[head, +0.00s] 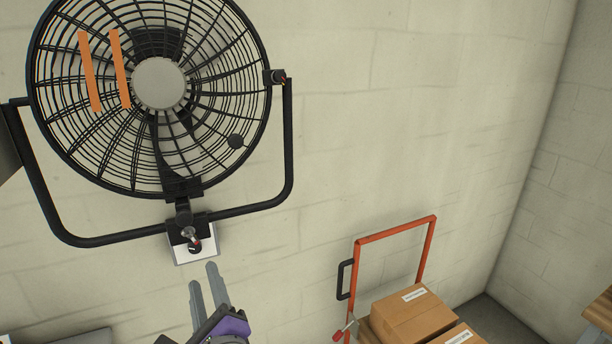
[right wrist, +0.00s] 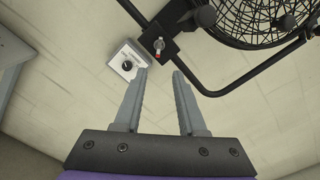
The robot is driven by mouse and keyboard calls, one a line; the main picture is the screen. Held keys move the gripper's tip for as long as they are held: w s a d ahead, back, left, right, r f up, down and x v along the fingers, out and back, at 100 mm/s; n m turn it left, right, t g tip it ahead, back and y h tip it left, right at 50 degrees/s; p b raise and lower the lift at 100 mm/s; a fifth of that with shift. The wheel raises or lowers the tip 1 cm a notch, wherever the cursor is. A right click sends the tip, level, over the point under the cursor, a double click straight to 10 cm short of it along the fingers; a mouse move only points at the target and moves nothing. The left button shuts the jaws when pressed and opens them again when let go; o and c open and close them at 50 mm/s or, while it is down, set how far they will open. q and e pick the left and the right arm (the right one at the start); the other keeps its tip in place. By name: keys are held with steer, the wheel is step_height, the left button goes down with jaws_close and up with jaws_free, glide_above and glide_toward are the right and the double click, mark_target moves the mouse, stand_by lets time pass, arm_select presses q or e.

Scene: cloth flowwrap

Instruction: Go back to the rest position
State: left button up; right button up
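My right gripper (head: 205,287) is raised in front of the wall, just below the fan's mount in the head view. In the right wrist view its two grey fingers (right wrist: 158,98) are spread apart with nothing between them. A black wall fan (head: 159,84) with two orange ribbons fills the upper left of the head view. Below it, a white plate with a dark knob (head: 194,247) sits on the wall. The plate also shows in the right wrist view (right wrist: 119,62), beyond the left finger. My left gripper is in neither view.
A red-framed cart (head: 395,228) with cardboard boxes (head: 412,318) stands at the lower right of the head view. A wooden edge (head: 600,312) shows at the far right. The wall (head: 400,110) between the fan and the corner is bare.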

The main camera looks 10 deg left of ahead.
steer(key=d+f+n+g+h, duration=0.2)
steer(key=d+f+n+g, duration=0.3)
steer(key=d+f+n, duration=1.2)
steer(key=s+d+f+n+g+h, duration=0.2)
steer(key=s+d+f+h, duration=0.2)
steer(key=d, duration=0.6)
steer(key=s+d+f+n+g+h, duration=0.2)
steer(key=s+d+f, duration=0.4)
steer(key=d+f, duration=0.3)
steer(key=shift+s+d+f+g+h, duration=0.25)
steer(key=shift+s+d+g+h, duration=0.1)
steer(key=shift+d+h, duration=0.7)
steer(key=shift+d, duration=0.15)
